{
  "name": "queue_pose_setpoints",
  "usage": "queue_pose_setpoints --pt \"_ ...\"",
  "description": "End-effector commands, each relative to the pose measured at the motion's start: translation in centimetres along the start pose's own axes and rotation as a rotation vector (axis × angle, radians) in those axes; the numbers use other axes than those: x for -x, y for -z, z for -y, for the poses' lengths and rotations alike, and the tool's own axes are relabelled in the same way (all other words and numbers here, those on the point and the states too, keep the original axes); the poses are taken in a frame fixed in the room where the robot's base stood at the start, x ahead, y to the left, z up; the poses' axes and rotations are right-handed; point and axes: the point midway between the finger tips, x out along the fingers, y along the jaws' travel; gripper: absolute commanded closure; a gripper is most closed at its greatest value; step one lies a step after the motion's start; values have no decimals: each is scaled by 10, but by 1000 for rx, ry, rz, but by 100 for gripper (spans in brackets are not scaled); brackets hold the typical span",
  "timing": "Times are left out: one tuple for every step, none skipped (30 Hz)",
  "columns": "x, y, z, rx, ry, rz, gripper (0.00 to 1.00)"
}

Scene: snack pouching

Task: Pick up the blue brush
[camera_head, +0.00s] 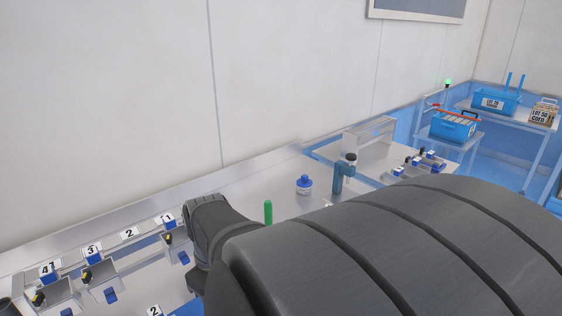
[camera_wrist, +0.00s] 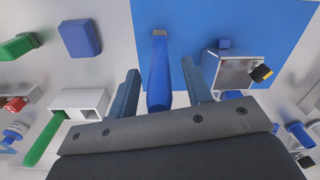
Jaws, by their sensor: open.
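In the wrist view the blue brush (camera_wrist: 158,75) shows as a long blue shape with a small tan end at the top. It lies over a blue mat (camera_wrist: 265,25). My gripper (camera_wrist: 160,66) is open, with one finger on each side of the brush and a visible gap to each. In the head view my arm covers much of the table, and I cannot make out the brush there.
A metal holder (camera_wrist: 228,72) with a black-and-yellow piece stands right of the fingers. A white box (camera_wrist: 80,103), a green rod (camera_wrist: 42,142) and a blue block (camera_wrist: 79,38) are on the left. In the head view, numbered stations line the left bench, including a plate marked 2 (camera_head: 129,233).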

Motion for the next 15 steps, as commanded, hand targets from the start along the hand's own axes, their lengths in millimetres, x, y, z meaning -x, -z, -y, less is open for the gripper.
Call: queue_pose_setpoints --pt "-2 0 0 0 0 0 55" --pt "-3 0 0 0 0 0 55" --pt "-3 0 0 0 0 0 55" --pt "-3 0 0 0 0 -1 55" --pt "-3 0 0 0 -1 -1 55" --pt "-2 0 0 0 -1 -1 55" --pt "-2 0 0 0 -1 -1 55" --pt "-2 0 0 0 -1 -1 59" --pt "-2 0 0 0 0 -1 66" --pt "-2 0 0 0 0 -1 72" --pt "-2 0 0 0 0 -1 78" --pt "-2 0 0 0 0 -1 86" --pt "-2 0 0 0 0 -1 92" --pt "-2 0 0 0 0 -1 98" --pt "-2 0 0 0 0 -1 100"
